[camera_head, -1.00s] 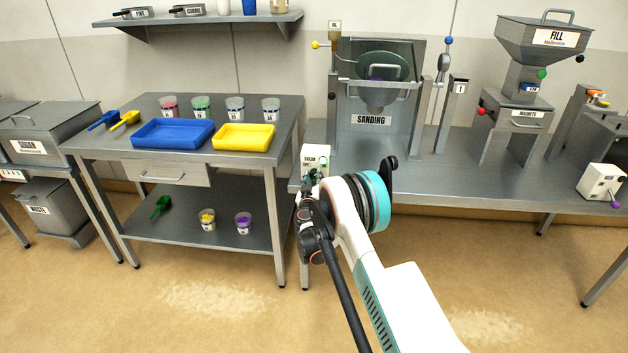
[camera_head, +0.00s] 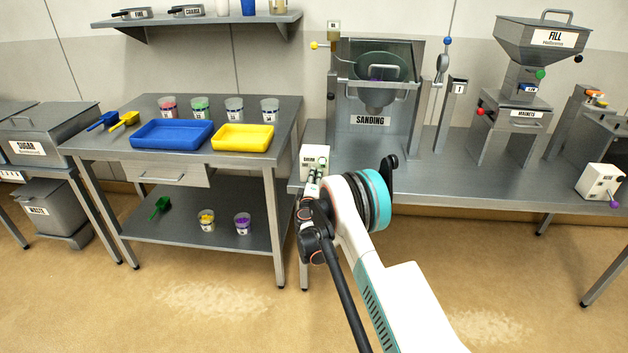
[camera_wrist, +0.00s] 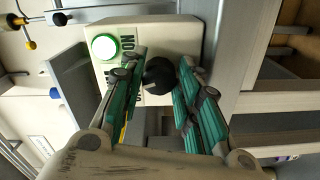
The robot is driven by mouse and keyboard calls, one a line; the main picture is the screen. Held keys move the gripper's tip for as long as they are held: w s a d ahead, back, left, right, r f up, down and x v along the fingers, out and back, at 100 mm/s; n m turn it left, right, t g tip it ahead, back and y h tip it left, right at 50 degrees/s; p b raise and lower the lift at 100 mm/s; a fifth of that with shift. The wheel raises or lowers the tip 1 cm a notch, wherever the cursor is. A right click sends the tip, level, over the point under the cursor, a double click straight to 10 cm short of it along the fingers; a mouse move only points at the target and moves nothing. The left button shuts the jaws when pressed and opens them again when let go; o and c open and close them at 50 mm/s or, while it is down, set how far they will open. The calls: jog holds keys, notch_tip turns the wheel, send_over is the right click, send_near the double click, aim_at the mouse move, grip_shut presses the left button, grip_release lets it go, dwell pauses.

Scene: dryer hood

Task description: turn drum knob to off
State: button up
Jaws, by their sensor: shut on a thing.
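The drum control box (camera_head: 316,157) is a small pale box at the left front end of the machine bench. It also shows in the wrist view (camera_wrist: 180,38), with a lit green lamp (camera_wrist: 104,47) and partly covered lettering. The black drum knob (camera_wrist: 158,75) is on the face of this box. My gripper (camera_wrist: 163,72) is shut on the knob, with one green-padded finger on each side. In the head view my gripper (camera_head: 315,178) is at the front of the box, and the knob cannot be made out there.
A steel table (camera_head: 270,185) with a blue tray (camera_head: 172,145) and a yellow tray (camera_head: 243,149) is close on the left. Open floor lies in front.

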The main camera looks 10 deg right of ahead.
jog(key=n, duration=0.5)
jog(key=shift+r+n, duration=0.1)
jog(key=shift+n, duration=0.3)
dwell(0.4)
jog(key=o, duration=1.1)
jog(key=shift+a, duration=0.1)
jog(key=v, duration=1.2)
